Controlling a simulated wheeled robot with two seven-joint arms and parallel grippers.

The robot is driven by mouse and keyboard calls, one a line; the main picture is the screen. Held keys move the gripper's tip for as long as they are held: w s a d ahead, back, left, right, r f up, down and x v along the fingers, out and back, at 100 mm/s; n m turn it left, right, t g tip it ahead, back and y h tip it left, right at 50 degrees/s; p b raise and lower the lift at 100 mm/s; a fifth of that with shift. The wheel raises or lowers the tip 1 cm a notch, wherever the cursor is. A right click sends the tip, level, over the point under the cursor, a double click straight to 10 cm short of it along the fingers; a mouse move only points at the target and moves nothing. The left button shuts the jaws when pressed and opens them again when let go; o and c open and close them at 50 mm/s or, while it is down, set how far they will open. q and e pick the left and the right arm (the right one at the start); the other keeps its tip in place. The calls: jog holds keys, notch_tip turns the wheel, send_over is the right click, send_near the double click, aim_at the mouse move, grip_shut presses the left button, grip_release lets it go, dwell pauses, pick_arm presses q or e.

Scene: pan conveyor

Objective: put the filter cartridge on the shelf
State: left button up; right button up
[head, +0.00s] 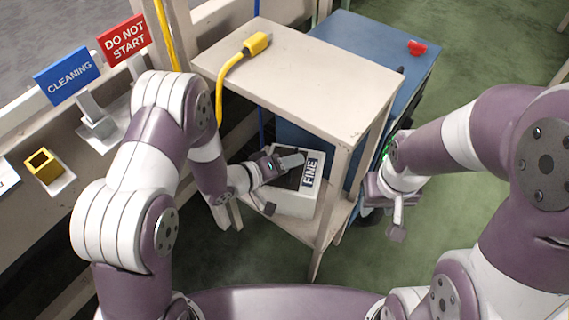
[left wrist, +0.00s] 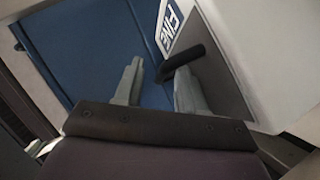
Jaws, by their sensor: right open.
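The filter cartridge, a white box with a dark grey face and a FINE label (head: 293,204), is on the lower shelf (head: 331,222) of a beige rack. My left gripper (head: 287,163) is at its top. In the left wrist view the cartridge (left wrist: 235,70) has a black handle (left wrist: 186,60). There my left gripper (left wrist: 160,80) has its fingers apart. The handle's end overlaps the right fingertip, and no firm grip on it shows. My right gripper (head: 374,192) is open, right of the rack, its fingertips partly hidden.
The rack's beige top (head: 310,75) carries a yellow connector and cable (head: 255,45). A blue cabinet (head: 350,35) with a red item (head: 417,47) stands behind. Rack posts flank the shelf.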

pick_arm(q)
jog(key=p+v, duration=0.4)
jog(key=v, duration=0.7)
jog(key=w+a+r+m+g+y, duration=0.1)
jog(key=w+a+r+m+y, duration=0.15)
jog(key=a+y, duration=0.7)
jog(key=s+a+r+g+y, duration=0.1)
jog(key=s+r+g, duration=0.5)
jog(key=s, duration=0.7)
notch_tip(320, 180, up, 34)
jog(key=p, duration=3.4)
jog(key=shift+a+r+t, duration=0.2)
jog(key=shift+t, duration=0.1)
